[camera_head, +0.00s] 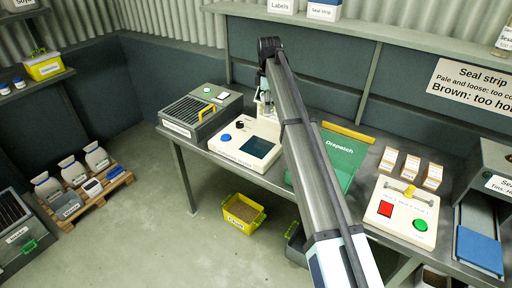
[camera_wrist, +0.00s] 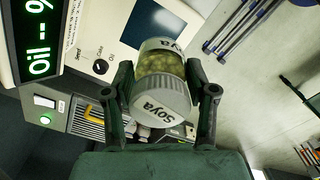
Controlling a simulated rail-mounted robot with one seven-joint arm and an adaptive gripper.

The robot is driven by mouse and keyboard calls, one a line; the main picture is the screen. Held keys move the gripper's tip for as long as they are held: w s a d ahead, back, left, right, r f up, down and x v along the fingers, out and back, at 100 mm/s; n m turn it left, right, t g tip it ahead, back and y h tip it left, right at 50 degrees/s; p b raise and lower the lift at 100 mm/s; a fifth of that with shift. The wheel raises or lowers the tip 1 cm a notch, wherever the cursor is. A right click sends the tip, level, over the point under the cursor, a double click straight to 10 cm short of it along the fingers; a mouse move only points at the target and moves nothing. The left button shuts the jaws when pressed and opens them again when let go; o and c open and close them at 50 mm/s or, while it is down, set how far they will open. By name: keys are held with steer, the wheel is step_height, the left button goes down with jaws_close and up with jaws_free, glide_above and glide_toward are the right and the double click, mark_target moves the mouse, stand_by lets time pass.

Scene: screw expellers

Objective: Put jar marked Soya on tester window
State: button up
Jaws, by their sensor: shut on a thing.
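A clear jar (camera_wrist: 160,65) with yellow-green seeds and a pale lid marked Soya fills the middle of the wrist view. My gripper (camera_wrist: 165,90) is shut on it, one finger on each side. The tester (camera_head: 240,138) is a white box on the bench with a dark blue window (camera_head: 260,146). The window also shows in the wrist view (camera_wrist: 148,22), partly behind the jar. In the head view my gripper (camera_head: 265,98) is over the back of the tester, and my arm hides part of it. I cannot tell how high the jar is above the tester.
A display (camera_wrist: 38,40) reads "Oil -- %" in green. A grey machine with a yellow handle (camera_head: 200,110) stands left of the tester. A yellow crate (camera_head: 243,212) is on the floor below.

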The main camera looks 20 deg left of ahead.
steer(key=a+n, duration=0.2)
steer(key=a, duration=0.2)
steer(key=f+p, duration=0.2)
steer(key=f, duration=0.4)
steer(key=f+p, duration=0.1)
steer(key=f, duration=0.5)
steer(key=f+p, duration=0.2)
steer(key=f, duration=0.4)
steer(key=shift+w+f+p, duration=0.15)
steer(key=shift+w+p, duration=0.2)
steer(key=shift+f, duration=0.15)
steer(key=o, duration=1.3)
steer(key=shift+c, duration=0.2)
step_height(320, 180, up, 12)
steer(key=b, duration=0.4)
